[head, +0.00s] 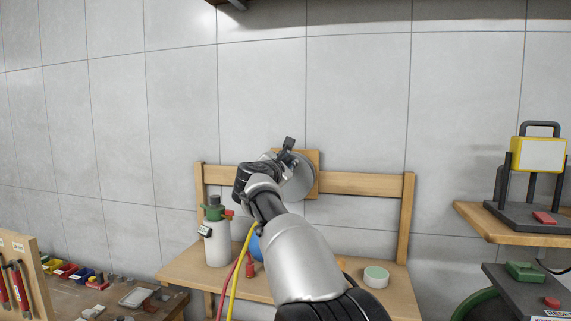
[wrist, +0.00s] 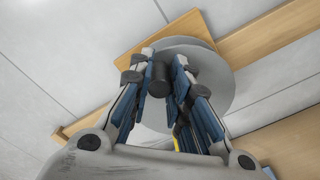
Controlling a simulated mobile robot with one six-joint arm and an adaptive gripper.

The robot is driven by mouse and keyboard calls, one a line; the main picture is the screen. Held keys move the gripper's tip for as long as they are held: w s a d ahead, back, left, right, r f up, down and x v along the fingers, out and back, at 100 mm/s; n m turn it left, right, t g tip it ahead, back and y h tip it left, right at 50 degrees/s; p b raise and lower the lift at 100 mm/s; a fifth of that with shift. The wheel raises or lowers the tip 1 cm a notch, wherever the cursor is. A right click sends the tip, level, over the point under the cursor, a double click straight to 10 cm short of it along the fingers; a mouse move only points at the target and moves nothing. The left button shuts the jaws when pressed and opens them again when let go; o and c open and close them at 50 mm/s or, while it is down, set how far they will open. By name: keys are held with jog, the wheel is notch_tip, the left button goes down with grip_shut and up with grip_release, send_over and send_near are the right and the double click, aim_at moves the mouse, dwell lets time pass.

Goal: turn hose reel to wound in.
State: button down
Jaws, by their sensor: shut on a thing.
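The hose reel (head: 304,182) is a grey disc on a square wooden backing board attached to a wooden rail, and its disc (wrist: 225,80) fills the middle of the wrist view. A dark cylindrical handle (wrist: 159,82) stands out from the disc. My gripper (wrist: 165,62) has its blue-padded fingers on either side of this handle and is shut on it. In the head view my gripper (head: 286,158) is in front of the reel and hides part of it. A yellow hose (head: 240,268) hangs below, partly behind my arm; a bit of yellow also shows between the fingers.
Below the reel is a wooden bench (head: 185,272) with a grey-white bottle (head: 217,243) and a round green-topped tin (head: 376,277). A red hose or cable hangs beside the yellow one. A work lamp (head: 540,155) stands on a shelf at right. A tiled wall is behind.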

jog(key=c, duration=1.5)
grip_release()
jog(key=shift+s, duration=0.1)
jog(key=v, duration=1.2)
